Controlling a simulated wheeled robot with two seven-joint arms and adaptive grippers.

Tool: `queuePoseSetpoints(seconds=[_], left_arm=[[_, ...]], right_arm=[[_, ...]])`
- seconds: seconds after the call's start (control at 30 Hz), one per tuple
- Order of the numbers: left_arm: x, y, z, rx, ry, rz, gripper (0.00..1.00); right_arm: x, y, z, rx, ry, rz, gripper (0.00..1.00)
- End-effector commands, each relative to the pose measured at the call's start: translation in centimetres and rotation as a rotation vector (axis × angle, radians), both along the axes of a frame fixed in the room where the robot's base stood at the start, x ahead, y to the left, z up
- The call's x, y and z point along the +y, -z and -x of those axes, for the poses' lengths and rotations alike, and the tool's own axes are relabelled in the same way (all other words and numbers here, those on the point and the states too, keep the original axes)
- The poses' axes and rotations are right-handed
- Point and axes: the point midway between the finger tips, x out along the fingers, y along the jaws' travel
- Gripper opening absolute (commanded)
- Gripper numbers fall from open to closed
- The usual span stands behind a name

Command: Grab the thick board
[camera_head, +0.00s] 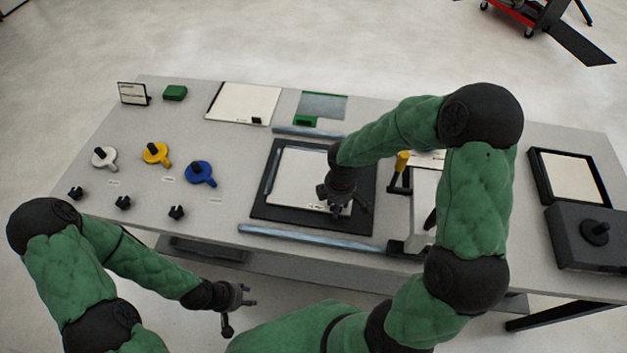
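A white board (288,185) lies on a black square mat (262,208) at the middle of the table. Another white board (240,103) with a small black piece at its corner lies at the back. Which one is the thick board I cannot tell. My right gripper (343,207) points down over the right part of the middle board, its fingers apart; whether it touches the board is unclear, and it hides part of it. My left gripper (240,315) is open and empty, off the table's front edge.
Blue-grey bars (310,238) lie in front of and behind the mat. White, yellow (155,152) and blue (200,173) handled tools stand left. A yellow-topped tool (402,160) stands near my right arm. A black frame (546,178) and dark box (590,240) sit right.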

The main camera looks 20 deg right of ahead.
Motion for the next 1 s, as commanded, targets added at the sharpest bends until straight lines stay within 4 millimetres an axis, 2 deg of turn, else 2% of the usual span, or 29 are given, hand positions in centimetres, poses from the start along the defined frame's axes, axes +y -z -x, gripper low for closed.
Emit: queuePoseSetpoints(seconds=[0.07,0.2,0.67,0.83,1.0], left_arm=[[0.0,-0.1,0.0,0.000,0.000,0.000,0.40],[0.0,-0.1,0.0,0.000,0.000,0.000,0.40],[0.0,-0.2,0.0,0.000,0.000,0.000,0.40],[0.0,-0.7,0.0,0.000,0.000,0.000,0.40],[0.0,-1.6,0.0,0.000,0.000,0.000,0.40]], right_arm=[[0.0,-0.1,0.0,0.000,0.000,0.000,0.38],[0.0,-0.1,0.0,0.000,0.000,0.000,0.00],[0.0,-0.4,-0.1,-0.002,0.001,0.000,0.00],[0.0,-1.8,-0.1,-0.003,0.001,0.001,0.00],[0.5,-4.5,0.5,-0.005,-0.002,0.001,0.00]])
